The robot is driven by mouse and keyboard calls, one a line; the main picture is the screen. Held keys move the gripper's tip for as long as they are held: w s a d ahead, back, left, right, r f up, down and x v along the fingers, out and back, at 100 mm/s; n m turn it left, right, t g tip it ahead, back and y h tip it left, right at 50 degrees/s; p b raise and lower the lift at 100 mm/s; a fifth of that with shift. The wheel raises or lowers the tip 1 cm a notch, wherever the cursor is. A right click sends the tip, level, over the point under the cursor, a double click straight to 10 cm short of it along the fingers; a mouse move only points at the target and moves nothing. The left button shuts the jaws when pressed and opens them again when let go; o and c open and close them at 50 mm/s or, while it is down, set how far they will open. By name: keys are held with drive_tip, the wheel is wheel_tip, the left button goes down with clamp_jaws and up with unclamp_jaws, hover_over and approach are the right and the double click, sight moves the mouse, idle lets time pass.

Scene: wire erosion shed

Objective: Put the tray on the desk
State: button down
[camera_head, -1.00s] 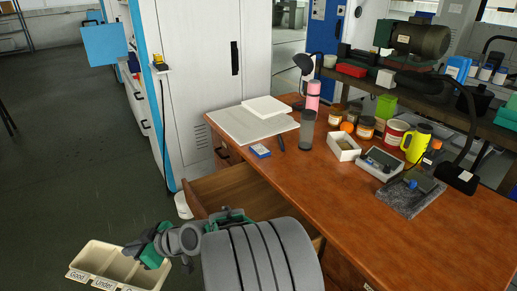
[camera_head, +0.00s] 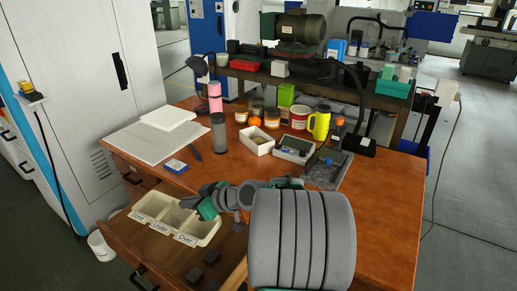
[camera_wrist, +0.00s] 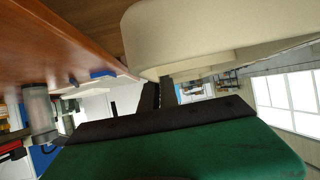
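The cream tray (camera_head: 162,227) has compartments labelled Good, Under and Over. In the head view it is at the lower left, held above the open drawer at the desk's front. My gripper (camera_head: 207,205) is shut on the tray's right end; the arm hides part of this grip. In the wrist view the tray (camera_wrist: 195,35) fills the upper right, above a green-and-black finger. The brown wooden desk (camera_head: 390,195) stands beyond the tray; its edge also shows in the wrist view (camera_wrist: 50,45).
The open drawer (camera_head: 150,262) holds dark blocks. On the desk are a white board (camera_head: 150,142), a grey cup (camera_head: 219,132), a small white box (camera_head: 256,143), a device (camera_head: 294,149) and a yellow jug (camera_head: 320,123). Bare desktop lies at the right and front.

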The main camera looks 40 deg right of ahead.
drive_tip(key=s+d+r+m+h+p, duration=0.1)
drive_tip(key=s+d+r, duration=0.25)
drive_tip(key=d, duration=0.75)
drive_tip(key=s+d+r+m+h+p, duration=0.15)
drive_tip(key=d+r, duration=0.25)
drive_tip(key=d, duration=0.6)
drive_tip(key=shift+n+y, duration=0.25)
drive_tip(key=shift+n, duration=0.2)
drive_tip(key=w+d+f, duration=0.1)
drive_tip(key=d+f, duration=0.2)
drive_tip(key=d, duration=0.1)
drive_tip(key=w+d+f, duration=0.1)
drive_tip(key=d+f, duration=0.2)
drive_tip(key=d, duration=0.1)
drive_tip(key=w+d+f, duration=0.1)
drive_tip(key=d+f, duration=0.2)
drive_tip(key=d, duration=0.1)
drive_tip(key=shift+w+d+f, duration=0.1)
drive_tip(key=shift+w+d, duration=0.1)
drive_tip(key=shift+w, duration=0.2)
drive_tip(key=shift+d+f, duration=0.2)
drive_tip(key=shift+f, duration=0.05)
wheel_tip(320, 180, down, 3)
drive_tip(key=shift+w+d+f, duration=0.1)
drive_tip(key=shift+f, duration=0.05)
drive_tip(key=c, duration=2.1)
unclamp_jaws()
drive_tip(key=shift+f, duration=0.2)
drive_tip(key=o, duration=0.5)
